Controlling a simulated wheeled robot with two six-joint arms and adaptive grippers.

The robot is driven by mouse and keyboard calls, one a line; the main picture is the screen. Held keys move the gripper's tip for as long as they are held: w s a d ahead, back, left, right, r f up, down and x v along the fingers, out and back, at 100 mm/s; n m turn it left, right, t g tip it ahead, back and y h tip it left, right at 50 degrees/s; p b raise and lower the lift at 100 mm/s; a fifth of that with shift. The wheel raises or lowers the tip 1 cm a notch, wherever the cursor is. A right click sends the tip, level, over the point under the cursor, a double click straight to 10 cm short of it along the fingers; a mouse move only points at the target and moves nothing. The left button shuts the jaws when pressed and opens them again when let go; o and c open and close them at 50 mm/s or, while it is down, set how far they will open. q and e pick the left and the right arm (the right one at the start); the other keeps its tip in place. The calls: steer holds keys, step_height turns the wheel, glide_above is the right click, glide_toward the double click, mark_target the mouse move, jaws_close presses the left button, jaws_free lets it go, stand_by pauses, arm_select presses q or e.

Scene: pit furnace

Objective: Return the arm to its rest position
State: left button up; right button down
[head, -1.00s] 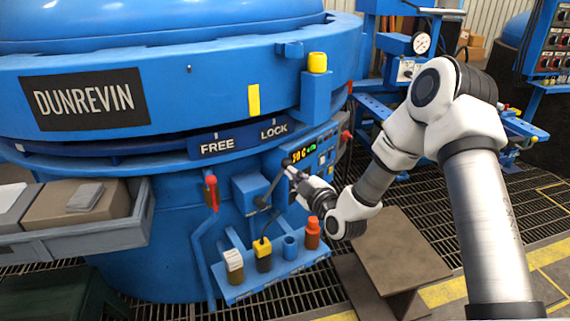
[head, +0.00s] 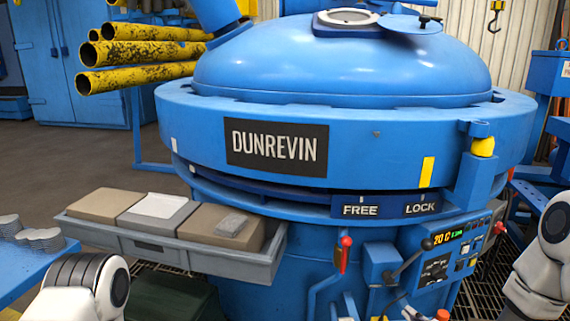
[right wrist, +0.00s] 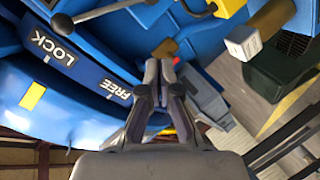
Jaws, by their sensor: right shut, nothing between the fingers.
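My right gripper (right wrist: 160,72) shows in the right wrist view with its dark fingers together and nothing between them. It points over the furnace front, past the FREE and LOCK labels, and appears clear of other things. In the head view my right arm (head: 540,262) is at the right edge, mostly cut off. A pale part at the bottom edge there is too cropped to name. My left arm (head: 88,288) shows only a joint at the lower left; its gripper is out of frame.
The blue furnace (head: 340,75) with its DUNREVIN plate fills the middle. A grey tray (head: 195,258) with boxes juts from its left side. A red-knobbed lever (head: 345,250) and a control panel (head: 455,245) are at its front. Yellow pipes (head: 145,52) stick out behind.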

steer(key=s+a+f+m+g, duration=0.2)
steer(key=s+a+f+g, duration=0.15)
steer(key=s+f, duration=0.4)
steer(key=s+a+f+m+g, duration=0.1)
steer(key=s+a+f+g, duration=0.1)
steer(key=s+f+g, duration=0.5)
steer(key=s+a+f+m+g, duration=0.1)
steer(key=s+a+f+m, duration=0.1)
steer(key=s+f, duration=0.6)
steer(key=s+d+r+m+g+h, duration=0.1)
steer(key=s+r+m+g, duration=0.15)
steer(key=s+m, duration=0.6)
step_height(320, 180, up, 17)
steer(key=s+n+p, duration=0.1)
steer(key=n+p, duration=0.1)
steer(key=p, duration=1.6)
steer(key=shift+s+r+g, duration=0.15)
steer(key=shift+r+g, duration=0.05)
steer(key=shift+g, duration=0.1)
